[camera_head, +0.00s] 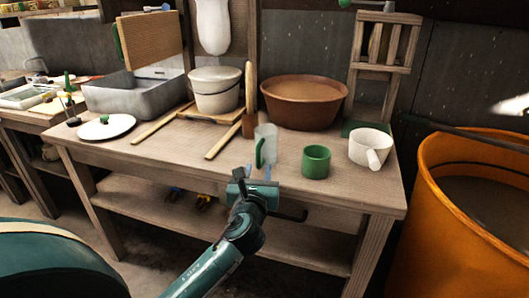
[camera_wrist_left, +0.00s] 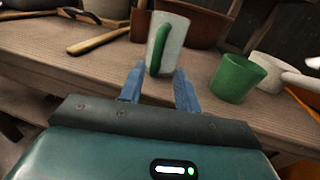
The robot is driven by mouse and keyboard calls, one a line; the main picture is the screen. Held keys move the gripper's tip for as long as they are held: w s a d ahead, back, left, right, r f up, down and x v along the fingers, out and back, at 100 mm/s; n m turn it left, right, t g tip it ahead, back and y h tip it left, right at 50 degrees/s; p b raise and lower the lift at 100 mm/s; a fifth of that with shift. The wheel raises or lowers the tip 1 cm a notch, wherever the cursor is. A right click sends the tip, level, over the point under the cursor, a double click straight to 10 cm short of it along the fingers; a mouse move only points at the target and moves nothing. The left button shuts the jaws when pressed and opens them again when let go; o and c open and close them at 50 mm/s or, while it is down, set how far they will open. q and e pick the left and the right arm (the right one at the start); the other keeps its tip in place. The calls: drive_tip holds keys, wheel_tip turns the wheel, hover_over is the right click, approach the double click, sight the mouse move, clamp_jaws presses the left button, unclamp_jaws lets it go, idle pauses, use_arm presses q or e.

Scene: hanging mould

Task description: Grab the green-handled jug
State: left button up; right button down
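The green-handled jug (camera_head: 266,146) is a pale, slightly see-through upright vessel with a green handle on its left side. It stands near the front edge of the wooden table (camera_head: 150,149). In the left wrist view the jug (camera_wrist_left: 174,48) stands just beyond my fingertips, its handle facing me. My left gripper (camera_head: 258,172) is in front of the jug at the table's front edge. In the left wrist view its two blue fingers (camera_wrist_left: 158,72) are spread apart with nothing held between them. My right gripper is not in view.
A green cup (camera_head: 316,162) stands close to the jug's right, with a white handled pot (camera_head: 370,148) farther right. A brown basin (camera_head: 303,103) and a wooden mallet (camera_head: 249,108) are behind. An orange barrel (camera_head: 450,220) stands at the right.

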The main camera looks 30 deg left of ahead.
sight(258, 161)
use_arm(q)
drive_tip(key=x, duration=0.5)
drive_tip(key=shift+s+a+r+b, duration=0.1)
drive_tip(key=shift+a+r+b, duration=0.05)
drive_tip(key=shift+a+b, duration=0.2)
drive_tip(key=shift+c, duration=0.2)
drive_tip(key=shift+d, duration=0.1)
clamp_jaws()
